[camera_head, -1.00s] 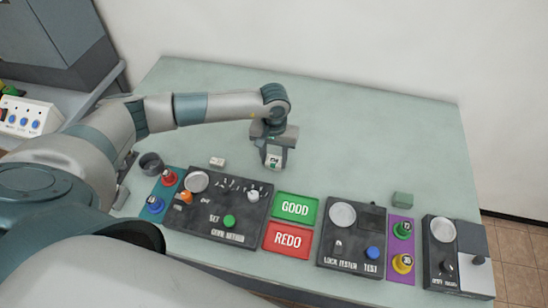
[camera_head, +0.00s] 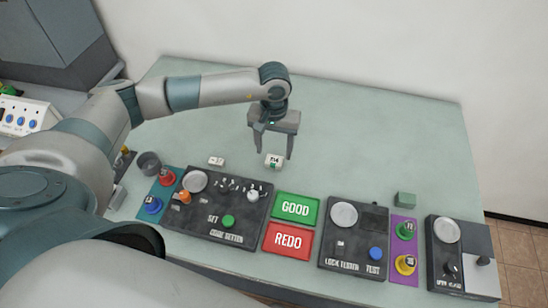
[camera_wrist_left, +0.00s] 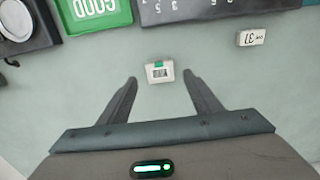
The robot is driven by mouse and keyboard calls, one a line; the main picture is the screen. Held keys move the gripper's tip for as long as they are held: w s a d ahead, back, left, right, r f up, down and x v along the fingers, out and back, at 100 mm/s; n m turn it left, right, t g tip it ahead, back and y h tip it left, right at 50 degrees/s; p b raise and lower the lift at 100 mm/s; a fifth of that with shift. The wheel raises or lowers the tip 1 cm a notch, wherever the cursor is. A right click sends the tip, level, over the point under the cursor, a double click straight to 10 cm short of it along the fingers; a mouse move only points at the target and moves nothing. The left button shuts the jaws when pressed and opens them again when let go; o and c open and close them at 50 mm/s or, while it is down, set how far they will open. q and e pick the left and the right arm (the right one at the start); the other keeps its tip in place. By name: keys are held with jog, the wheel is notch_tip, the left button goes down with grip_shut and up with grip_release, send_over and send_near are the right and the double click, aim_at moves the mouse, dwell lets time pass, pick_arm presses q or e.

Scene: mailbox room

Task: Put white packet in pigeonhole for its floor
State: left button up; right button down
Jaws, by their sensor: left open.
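No white packet or pigeonhole can be made out. A small white block with a dark label and a green mark (camera_head: 274,161) sits on the green table, behind the gap between the black panel and the GOOD plate. My left gripper (camera_head: 274,151) is above and behind it, open and empty, fingers pointing down. In the left wrist view the block (camera_wrist_left: 160,71) lies between the open fingertips (camera_wrist_left: 160,77), apart from both. A second white block (camera_head: 216,161) lies to the left; it also shows in the left wrist view (camera_wrist_left: 252,37). My right gripper is out of view.
Along the table's front are a black code-setter panel (camera_head: 205,222), the green GOOD plate (camera_head: 295,207), the red REDO plate (camera_head: 288,241), a lock-tester panel (camera_head: 340,255) and another black panel (camera_head: 450,285). The table's back (camera_head: 370,130) is clear.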

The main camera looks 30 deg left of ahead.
aim_at(274, 161)
pick_arm(q)
notch_tip(274, 161, up, 7)
jog(key=b, duration=0.2)
dwell(0.5)
